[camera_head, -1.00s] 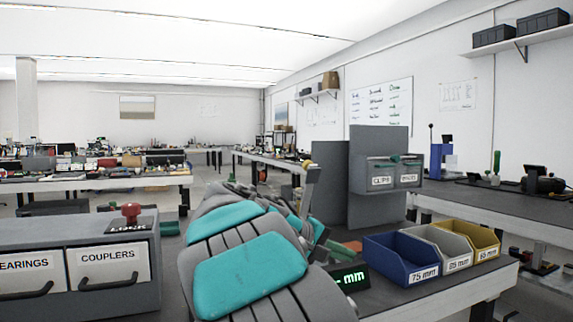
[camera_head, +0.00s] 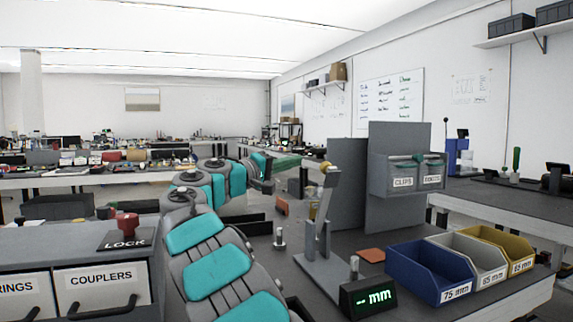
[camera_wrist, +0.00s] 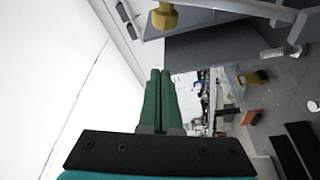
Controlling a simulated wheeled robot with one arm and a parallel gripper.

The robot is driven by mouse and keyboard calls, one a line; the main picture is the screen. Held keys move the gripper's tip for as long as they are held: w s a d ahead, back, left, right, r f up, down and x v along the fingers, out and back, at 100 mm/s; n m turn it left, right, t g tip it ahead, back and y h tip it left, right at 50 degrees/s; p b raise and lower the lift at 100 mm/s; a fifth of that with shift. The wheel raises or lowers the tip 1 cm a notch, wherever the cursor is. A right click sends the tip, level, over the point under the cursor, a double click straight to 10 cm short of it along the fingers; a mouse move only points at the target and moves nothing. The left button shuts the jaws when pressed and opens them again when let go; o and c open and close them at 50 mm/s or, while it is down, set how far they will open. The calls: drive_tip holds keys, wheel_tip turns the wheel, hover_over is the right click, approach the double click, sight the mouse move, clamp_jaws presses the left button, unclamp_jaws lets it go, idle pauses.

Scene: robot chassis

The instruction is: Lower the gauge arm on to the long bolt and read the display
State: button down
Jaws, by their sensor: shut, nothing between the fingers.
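The gauge (camera_head: 318,235) stands on a grey base on the bench, its upright tilted and a yellow knob near its top. Its display (camera_head: 368,297) reads "-- mm" in green. One silver bolt (camera_head: 354,267) stands upright behind the display, by the gauge base. Another bolt (camera_head: 280,238) stands on the bench left of the gauge. I cannot tell which is the longer. My gripper (camera_head: 290,162), with green fingers, is shut and empty, up behind and left of the gauge. In the wrist view its fingertips (camera_wrist: 160,74) are together, below a yellow knob (camera_wrist: 165,16).
Blue (camera_head: 430,272), grey (camera_head: 470,255) and yellow (camera_head: 505,245) bins with mm labels stand at the right. A grey panel with CLIPS drawers (camera_head: 402,181) rises behind. A drawer cabinet (camera_head: 80,255) with a red LOCK knob (camera_head: 127,222) is at the left.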

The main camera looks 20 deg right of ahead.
drive_tip(key=shift+s+d+f+b, duration=0.15)
drive_tip(key=shift+s+d+b, duration=0.25)
drive_tip(key=shift+d, duration=0.5)
drive_tip(key=shift+s+d+f+b, duration=0.1)
drive_tip(key=shift+s+d+b, duration=0.15)
drive_tip(key=shift+d+b, duration=0.45)
drive_tip(key=shift+s+d+f+b, duration=0.15)
drive_tip(key=shift+s+d+b, duration=0.15)
drive_tip(key=shift+d, duration=0.75)
drive_tip(key=shift+s+f, duration=0.1)
